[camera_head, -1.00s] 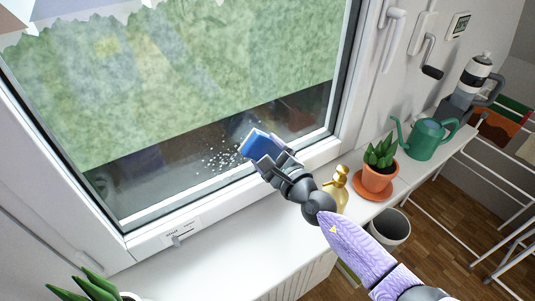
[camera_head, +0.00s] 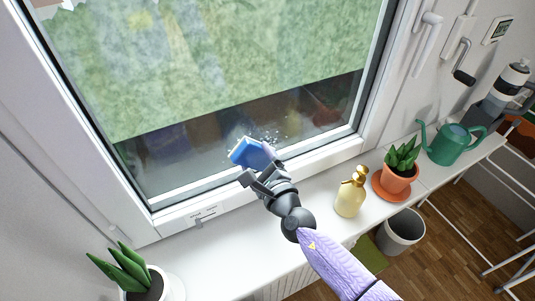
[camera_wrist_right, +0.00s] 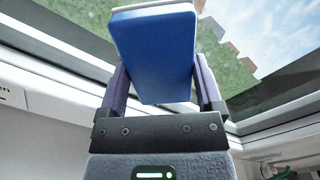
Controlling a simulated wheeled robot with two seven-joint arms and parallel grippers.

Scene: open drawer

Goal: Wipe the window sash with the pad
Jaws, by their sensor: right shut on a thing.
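My right gripper (camera_head: 262,172) is shut on a blue pad (camera_head: 247,152) with a pale edge. It holds the pad up at the lower part of the window sash (camera_head: 315,154), over the dark lower glass. White specks (camera_head: 272,137) show on the glass just above and right of the pad. I cannot tell whether the pad touches the glass. In the right wrist view the blue pad (camera_wrist_right: 153,55) sits between the two fingers, its far end toward the window. My left gripper is not in view.
A white sill (camera_head: 235,245) runs below the window. On it stand a gold bottle (camera_head: 351,195), a potted plant (camera_head: 398,172), a green watering can (camera_head: 453,146) and, at lower left, another plant (camera_head: 128,270). A window handle (camera_head: 427,38) is at upper right.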

